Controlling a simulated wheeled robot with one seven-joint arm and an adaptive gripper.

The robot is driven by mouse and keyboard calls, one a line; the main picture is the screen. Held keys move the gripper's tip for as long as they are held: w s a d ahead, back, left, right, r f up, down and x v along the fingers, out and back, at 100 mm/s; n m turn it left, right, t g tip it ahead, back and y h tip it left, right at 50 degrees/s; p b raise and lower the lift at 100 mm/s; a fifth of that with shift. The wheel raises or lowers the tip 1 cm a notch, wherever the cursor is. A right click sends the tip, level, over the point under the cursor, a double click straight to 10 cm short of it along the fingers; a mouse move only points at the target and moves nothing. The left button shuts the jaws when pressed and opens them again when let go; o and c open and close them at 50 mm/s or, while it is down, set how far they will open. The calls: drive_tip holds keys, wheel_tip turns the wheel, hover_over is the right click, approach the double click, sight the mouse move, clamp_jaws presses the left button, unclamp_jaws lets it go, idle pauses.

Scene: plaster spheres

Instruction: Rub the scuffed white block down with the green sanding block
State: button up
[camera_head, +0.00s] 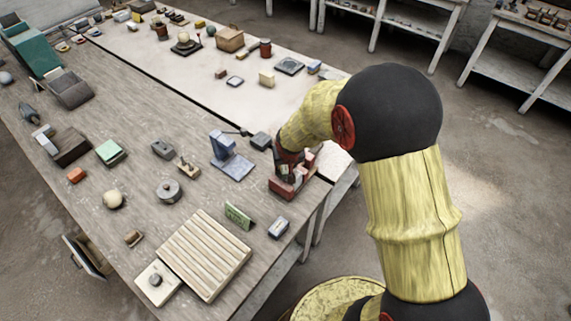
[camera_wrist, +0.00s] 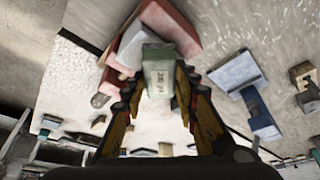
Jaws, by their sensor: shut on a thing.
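In the head view my gripper (camera_head: 286,158) points down over the red holder (camera_head: 288,188) near the table's right edge. The white block (camera_head: 301,171) shows only partly there, and any scuffs are too small to make out.
A blue-grey stand (camera_head: 232,163) is close left of the holder; it also shows in the wrist view (camera_wrist: 240,78). A slatted board (camera_head: 203,255), a green card (camera_head: 238,216) and a small block (camera_head: 278,228) lie nearer the front.

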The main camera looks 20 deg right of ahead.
drive_tip(key=shift+s+a+f+b, duration=0.1)
drive_tip(key=shift+s+b, duration=0.2)
drive_tip(key=shift+s, duration=0.45)
drive_tip(key=shift+w+d+r+p, duration=0.1)
drive_tip(key=shift+w+r+p, duration=0.3)
drive_tip(key=shift+w, duration=0.15)
drive_tip(key=shift+w+d+r+p, duration=0.1)
drive_tip(key=shift+w+r+p, duration=0.3)
drive_tip(key=shift+w, duration=0.15)
drive_tip(key=shift+r+p, duration=0.85)
drive_tip(key=shift+r, duration=0.35)
